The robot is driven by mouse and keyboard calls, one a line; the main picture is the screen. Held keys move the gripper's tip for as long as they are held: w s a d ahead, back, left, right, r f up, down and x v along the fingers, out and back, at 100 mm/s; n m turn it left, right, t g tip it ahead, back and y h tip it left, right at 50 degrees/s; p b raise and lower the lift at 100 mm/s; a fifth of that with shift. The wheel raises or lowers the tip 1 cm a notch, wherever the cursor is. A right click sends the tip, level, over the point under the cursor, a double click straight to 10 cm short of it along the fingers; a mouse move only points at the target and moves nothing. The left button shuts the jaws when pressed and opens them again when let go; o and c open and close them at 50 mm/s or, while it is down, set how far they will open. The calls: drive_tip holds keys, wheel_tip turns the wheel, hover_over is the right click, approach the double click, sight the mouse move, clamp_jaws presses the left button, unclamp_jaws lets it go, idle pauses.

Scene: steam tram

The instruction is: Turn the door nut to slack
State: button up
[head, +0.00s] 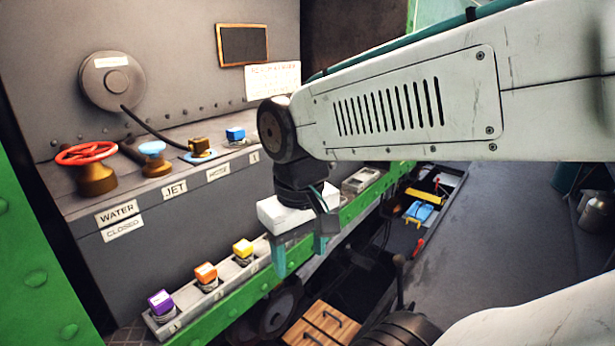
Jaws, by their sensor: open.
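No part in the head view is readably labelled as the door nut, so I cannot tell which one it is. A round dark cover (113,82) with a small label sits on the grey wall. Below it on the ledge are a brass square-topped fitting (199,147) and a blue square-topped fitting (236,135). My gripper (300,254) points down with its teal fingers apart and nothing seen between them. It is in front of and below the ledge, over the green-edged rail, right of the yellow block. My arm hides part of the wall and ledge behind it.
A red handwheel (86,153) and a blue-topped valve (153,158) stand on the ledge. Purple (161,302), orange (206,273) and yellow (243,249) blocks sit in the long rack. A wooden box (321,326) and dark tool tray (455,185) lie lower.

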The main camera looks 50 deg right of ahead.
drive_tip(key=w+d+f+m+t+h, duration=0.2)
drive_tip(key=w+d+f, duration=0.25)
drive_tip(key=d, duration=0.95)
drive_tip(key=w+d+f+m+t+h, duration=0.25)
drive_tip(key=d+f, duration=0.25)
drive_tip(key=d, duration=0.8)
drive_tip(key=w+d+f+m+t+h, duration=0.15)
drive_tip(key=w+d+f, duration=0.3)
drive_tip(key=d, duration=0.95)
drive_tip(key=w+a+r+n+t+y, duration=0.1)
drive_tip(key=w+a+r+t+y, duration=0.2)
drive_tip(key=w+t, duration=0.2)
drive_tip(key=w+a+r+n+t+y, duration=0.1)
drive_tip(key=w+a+r+t+y, duration=0.2)
drive_tip(key=w+t, duration=0.3)
drive_tip(key=shift+w+r+n+t+y, duration=0.3)
drive_tip(key=shift+w+r+y, duration=0.35)
drive_tip(key=shift+w+y, duration=0.15)
drive_tip(key=c, duration=1)
